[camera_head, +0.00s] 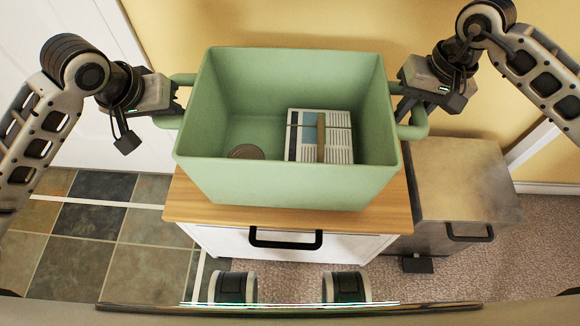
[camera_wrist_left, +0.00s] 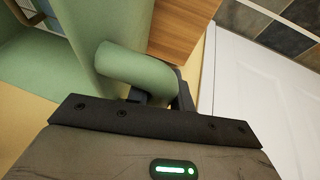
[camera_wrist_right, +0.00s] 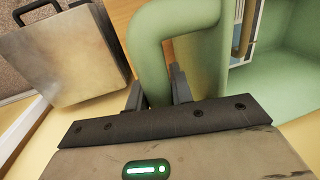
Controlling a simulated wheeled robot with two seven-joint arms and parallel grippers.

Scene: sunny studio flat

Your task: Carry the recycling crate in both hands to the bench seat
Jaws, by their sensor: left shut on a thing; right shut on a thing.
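The green recycling crate (camera_head: 290,185) is over a low cabinet with a wooden top, upright; I cannot tell whether it touches the top. Inside it are a bundle of papers with a band (camera_head: 335,140) and a round brownish item (camera_head: 246,152). My left gripper (camera_head: 178,95) is shut on the crate's left handle, a green tube that also shows in the left wrist view (camera_wrist_left: 135,70). My right gripper (camera_head: 402,90) is shut on the right handle, also seen in the right wrist view (camera_wrist_right: 150,50). The bench seat cannot be made out.
The cabinet's wooden top (camera_head: 230,216) shows around the crate's base, with a black-handled white drawer (camera_head: 285,243) below. A grey metal bin (camera_head: 462,185) with a handle and pedal stands close on the right. A yellow wall is behind, a white door (camera_head: 60,60) at left. Tiled floor (camera_head: 90,225) is clear at left.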

